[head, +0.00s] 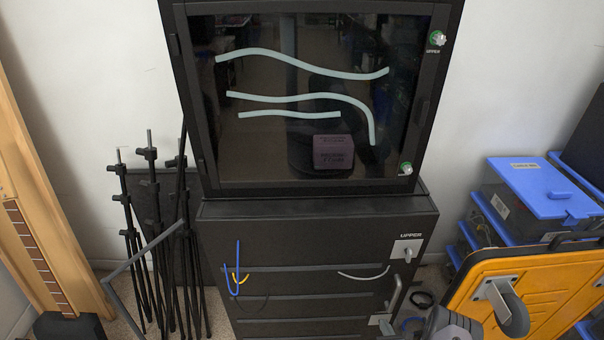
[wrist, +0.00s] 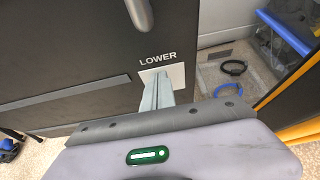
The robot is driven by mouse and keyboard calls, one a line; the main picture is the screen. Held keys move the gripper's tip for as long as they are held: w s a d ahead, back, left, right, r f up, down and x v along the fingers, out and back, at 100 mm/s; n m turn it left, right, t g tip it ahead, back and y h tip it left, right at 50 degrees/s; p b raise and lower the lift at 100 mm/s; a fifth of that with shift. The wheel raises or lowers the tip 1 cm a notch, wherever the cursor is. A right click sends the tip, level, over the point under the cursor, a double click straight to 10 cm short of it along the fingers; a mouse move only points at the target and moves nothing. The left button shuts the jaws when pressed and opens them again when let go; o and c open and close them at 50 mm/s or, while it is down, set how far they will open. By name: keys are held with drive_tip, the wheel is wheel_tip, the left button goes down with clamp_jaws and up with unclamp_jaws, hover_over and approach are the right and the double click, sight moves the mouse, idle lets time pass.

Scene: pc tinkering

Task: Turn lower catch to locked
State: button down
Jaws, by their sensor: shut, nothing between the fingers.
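The lower catch shows in the wrist view as a pale square plate (wrist: 178,77) under the label LOWER on the dark cabinet's front. My gripper (wrist: 156,88) is shut and empty, with its fingers together in front of this plate. The fingers hide much of the plate and the catch's turning part, so I cannot tell its position or whether they touch it. In the head view the lower catch plate (head: 380,319) is at the bottom, partly cut off. Grey parts of my arm show right of it.
The upper catch (head: 407,249) is higher on the same cabinet (head: 300,230). A bar handle (head: 396,293) sits between the catches. Black stands (head: 150,230) are at left.

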drive_tip(key=shift+f, duration=0.4)
idle(0.6)
drive_tip(key=shift+d, duration=0.3)
idle(0.4)
drive_tip(key=shift+r, duration=0.35)
drive_tip(key=s+p, duration=0.2)
drive_tip(key=s, duration=0.4)
drive_tip(key=shift+d, duration=0.1)
